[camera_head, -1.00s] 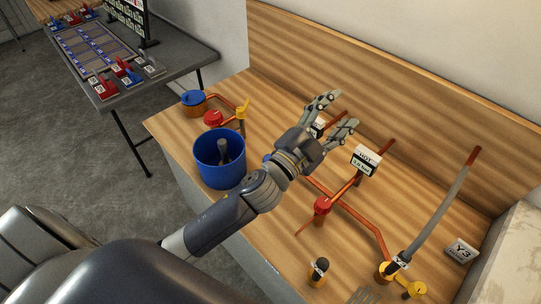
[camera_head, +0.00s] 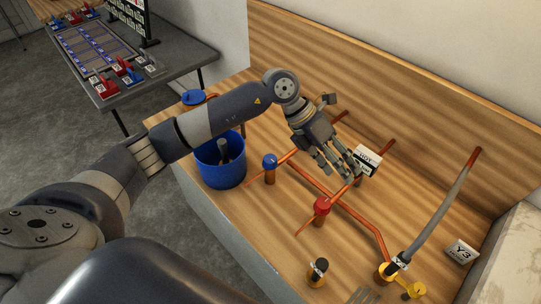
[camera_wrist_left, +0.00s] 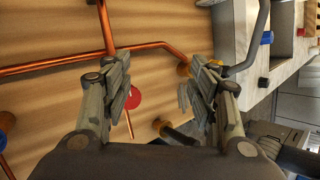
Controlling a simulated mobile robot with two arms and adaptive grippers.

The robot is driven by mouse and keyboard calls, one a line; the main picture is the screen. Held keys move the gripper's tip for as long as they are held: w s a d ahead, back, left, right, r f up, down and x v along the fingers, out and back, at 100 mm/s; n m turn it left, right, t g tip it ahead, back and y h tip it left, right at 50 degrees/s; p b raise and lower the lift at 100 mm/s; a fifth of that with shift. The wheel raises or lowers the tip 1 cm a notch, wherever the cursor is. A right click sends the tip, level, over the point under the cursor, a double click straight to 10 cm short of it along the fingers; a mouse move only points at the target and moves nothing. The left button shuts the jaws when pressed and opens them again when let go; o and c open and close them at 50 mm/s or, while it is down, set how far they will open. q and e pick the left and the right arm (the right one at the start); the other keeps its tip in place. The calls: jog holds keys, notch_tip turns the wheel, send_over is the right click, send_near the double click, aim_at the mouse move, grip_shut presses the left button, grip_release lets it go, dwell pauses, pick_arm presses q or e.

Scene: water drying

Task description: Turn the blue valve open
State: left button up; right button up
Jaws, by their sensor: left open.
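A blue valve (camera_head: 270,161) stands upright on a copper stem on the wooden worktop, at the end of a copper pipe. My left gripper (camera_head: 340,169) is to its right in the head view, over the copper pipes and beside a white label block (camera_head: 367,160). Its fingers are spread, empty and apart from the blue valve. In the left wrist view the open fingers (camera_wrist_left: 165,85) frame bare wood, with a red valve (camera_wrist_left: 133,97) between them. A second blue cap (camera_head: 193,97) at the back left is partly covered by my arm.
A blue bucket (camera_head: 222,172) stands left of the near blue valve, partly under my arm. A wooden backboard (camera_head: 400,90) closes the rear.

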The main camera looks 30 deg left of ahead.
pick_arm(q)
jog(key=w+a+y, duration=0.2)
jog(key=a+y, duration=0.2)
jog(key=a, duration=0.6)
jog(key=n+y, duration=0.2)
jog(key=y, duration=0.2)
send_near(270, 158)
jog(key=shift+g, duration=0.3)
notch_tip(270, 158, down, 8)
jog(key=p, duration=0.3)
jog(key=shift+w+d, duration=0.1)
jog(key=shift+f, duration=0.55)
jog(key=c, duration=1.1)
